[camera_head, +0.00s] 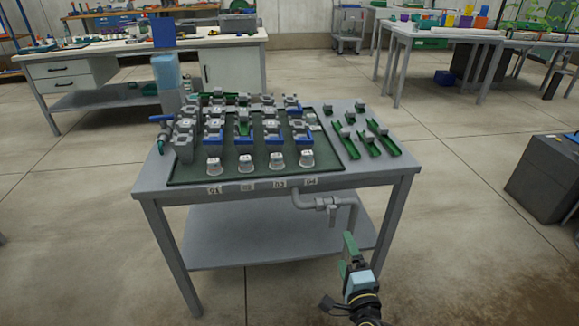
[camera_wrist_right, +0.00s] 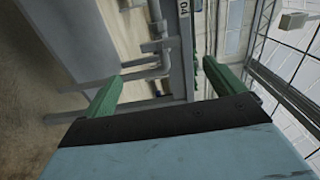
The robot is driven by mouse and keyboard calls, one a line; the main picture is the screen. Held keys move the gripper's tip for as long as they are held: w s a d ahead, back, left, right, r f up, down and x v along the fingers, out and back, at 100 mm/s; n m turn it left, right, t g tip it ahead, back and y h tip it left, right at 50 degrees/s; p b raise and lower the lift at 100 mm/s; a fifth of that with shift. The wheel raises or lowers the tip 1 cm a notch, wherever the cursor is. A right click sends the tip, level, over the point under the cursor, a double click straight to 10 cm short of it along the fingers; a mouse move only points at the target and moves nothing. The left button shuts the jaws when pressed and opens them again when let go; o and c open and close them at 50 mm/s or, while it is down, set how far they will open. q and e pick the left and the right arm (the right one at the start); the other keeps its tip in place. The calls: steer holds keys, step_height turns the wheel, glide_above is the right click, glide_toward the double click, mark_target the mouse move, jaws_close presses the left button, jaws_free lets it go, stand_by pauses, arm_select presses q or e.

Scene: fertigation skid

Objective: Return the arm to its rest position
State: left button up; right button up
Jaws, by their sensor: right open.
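My right gripper (camera_head: 349,252) is in front of the skid table, low at its front right, below the tabletop. Its green fingers are apart and empty; they also show in the right wrist view (camera_wrist_right: 160,90), with the grey pipe and the table edge beyond them. The skid table (camera_head: 360,177) carries a dark green mat with rows of grey and blue valve units and several clear cups along the front. My left gripper is not in the head view.
A grey pipe with a valve (camera_head: 328,203) hangs under the table's front edge, close to my right gripper. A lower shelf (camera_head: 230,240) lies beneath. Green channel pieces (camera_head: 382,139) lie on the table's right. A dark cabinet (camera_head: 540,180) stands right. Floor between is clear.

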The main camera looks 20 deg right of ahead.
steer(key=s+a+f+n+g+y, duration=0.65)
steer(key=a+n, duration=0.35)
steer(key=n, duration=0.4)
steer(key=s+d+f+n+g+h+p, duration=0.15)
steer(key=s+f+n+g+p, duration=0.3)
steer(key=s+p, duration=0.45)
steer(key=s+d+f+n+g+h+p, duration=0.1)
steer(key=s+d+f+n+g+p, duration=0.25)
steer(key=s+p, duration=0.6)
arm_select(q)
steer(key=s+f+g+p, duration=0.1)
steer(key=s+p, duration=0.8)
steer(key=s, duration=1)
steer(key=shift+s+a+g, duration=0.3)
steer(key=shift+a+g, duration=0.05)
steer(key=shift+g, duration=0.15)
arm_select(e)
steer(key=s+a+r+n+g, duration=0.1)
steer(key=s+r+g, duration=0.1)
steer(key=s, duration=1.2)
steer(key=shift+r, duration=0.6)
